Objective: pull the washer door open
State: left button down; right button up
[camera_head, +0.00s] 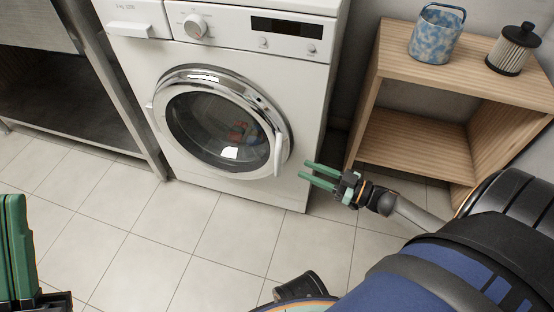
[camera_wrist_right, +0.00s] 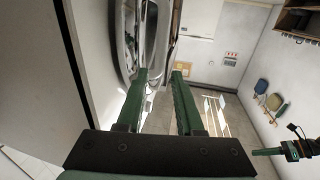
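The white washer (camera_head: 235,50) stands against the wall. Its round door (camera_head: 215,120) has a chrome ring and dark glass and looks shut. A pale upright handle (camera_head: 279,155) sits at the door's right edge. My right gripper (camera_head: 306,171) is open and empty, just right of the handle and apart from it, its green fingers pointing left. In the right wrist view, the open fingers (camera_wrist_right: 159,74) reach toward the chrome door ring (camera_wrist_right: 129,35), seen edge-on. My left gripper (camera_head: 14,245) shows only partly at the lower left, and its opening cannot be made out.
A wooden shelf (camera_head: 400,68) stands right of the washer, close to my right arm. It holds a blue patterned bucket (camera_head: 436,36) and a ribbed jar with a black lid (camera_head: 512,52). A metal-framed bench (camera_head: 95,75) stands at left. The tiled floor (camera_head: 150,235) in front is clear.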

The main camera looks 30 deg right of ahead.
aim_at(278, 158)
jog(key=b+x, duration=0.2)
jog(key=x, duration=0.8)
jog(key=shift+b, duration=0.4)
jog(key=shift+f, duration=0.1)
grip_shut()
dwell(0.7)
